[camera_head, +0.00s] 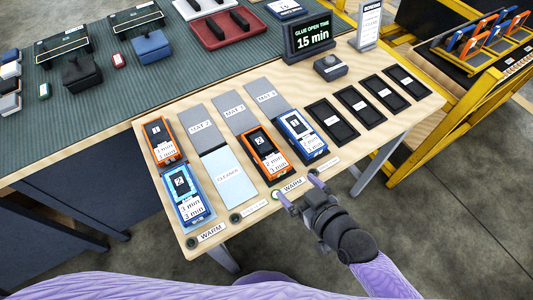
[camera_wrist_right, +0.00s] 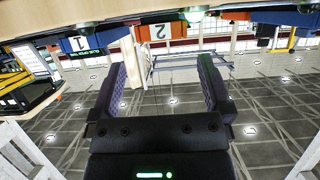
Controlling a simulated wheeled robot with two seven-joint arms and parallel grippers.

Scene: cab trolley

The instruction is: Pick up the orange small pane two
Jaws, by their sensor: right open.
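The orange small pane two (camera_head: 265,155) lies on the wooden table, with a black face, a "2" label and a white label with minutes on it. In the right wrist view, an orange block marked "2" (camera_wrist_right: 155,33) shows at the top centre, beyond the fingers. My right gripper (camera_head: 298,187) is open and empty at the table's front edge, to the right of and nearer than the orange pane, apart from it. Its two spread fingers also show in the right wrist view (camera_wrist_right: 167,85). My left gripper is not in view.
A blue pane "1" (camera_head: 302,138) lies close right of the orange one. A light-blue cleaner mat (camera_head: 227,178) lies to its left. Another orange pane (camera_head: 162,141) and blue pane "2" (camera_head: 187,194) are farther left. Black trays (camera_head: 331,122) and a timer sign (camera_head: 308,40) stand beyond.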

